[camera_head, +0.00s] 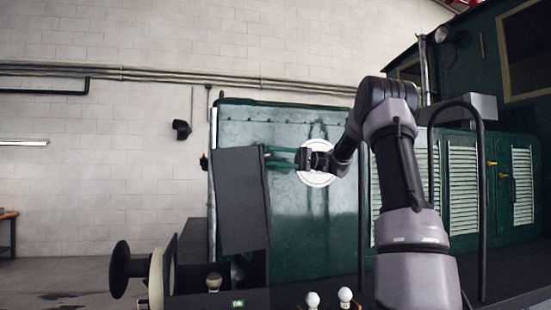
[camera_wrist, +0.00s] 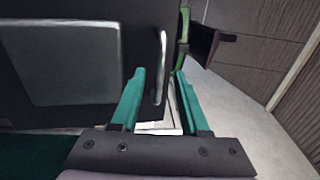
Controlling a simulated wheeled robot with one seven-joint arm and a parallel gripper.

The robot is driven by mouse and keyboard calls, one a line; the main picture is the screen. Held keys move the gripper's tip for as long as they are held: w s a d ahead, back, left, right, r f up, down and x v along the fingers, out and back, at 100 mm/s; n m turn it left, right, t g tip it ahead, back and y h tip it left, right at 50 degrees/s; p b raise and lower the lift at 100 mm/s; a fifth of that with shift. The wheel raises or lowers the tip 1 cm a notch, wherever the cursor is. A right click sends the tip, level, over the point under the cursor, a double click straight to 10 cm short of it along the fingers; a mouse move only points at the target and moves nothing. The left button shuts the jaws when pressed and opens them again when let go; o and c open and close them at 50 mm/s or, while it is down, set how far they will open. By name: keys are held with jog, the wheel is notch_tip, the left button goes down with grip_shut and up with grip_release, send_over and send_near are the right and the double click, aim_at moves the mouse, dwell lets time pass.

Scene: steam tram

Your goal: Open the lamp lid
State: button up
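A tall dark box or panel (camera_head: 242,200), possibly the lamp, stands left of centre in the head view. In the wrist view a dark panel (camera_wrist: 75,60) with a greyer rectangle fills the left side, and a pale upright handle-like bar (camera_wrist: 161,68) is at its right edge. I cannot tell which part is the lid. My gripper (camera_head: 268,158) points left, its teal fingers by the upper right edge of the dark box. In the wrist view my gripper (camera_wrist: 159,76) is open, its fingers apart on either side of the bar. Contact with it cannot be told.
The green tram body (camera_head: 290,220) is behind, with a white round disc (camera_head: 318,178) partly covered by my gripper. A black curved rail (camera_head: 482,210) stands at right. A round buffer (camera_head: 120,268) and white knobs (camera_head: 345,294) are low in front. A dark bracket (camera_wrist: 205,42) juts out nearby.

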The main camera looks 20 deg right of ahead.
jog(key=shift+d, duration=0.1)
jog(key=d+f, duration=0.1)
jog(key=d, duration=0.9)
jog(key=shift+s+d, duration=0.2)
jog(key=shift+d, duration=0.1)
